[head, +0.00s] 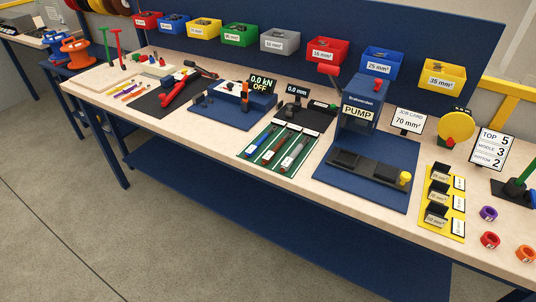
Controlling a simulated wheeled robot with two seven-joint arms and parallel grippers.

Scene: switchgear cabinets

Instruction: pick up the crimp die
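Several dark blocks that look like crimp dies stand in a column on a yellow mat (455,236) at the right of the bench: a far one (441,170), a middle one (438,191) and a near one (436,213). Small white labels lie beside them, too small to read surely. A job card (408,121) behind them reads 70 mm². A blue pump (359,105) stands left of the card, with a dark tray (362,165) on the blue mat before it. Neither of my grippers is in view.
Purple (488,213), red (489,240) and orange (525,253) rings lie right of the yellow mat. A yellow disc (457,127) and a number card (491,149) stand behind. Tools on a green mat (258,148) lie left. Coloured bins hang on the back panel.

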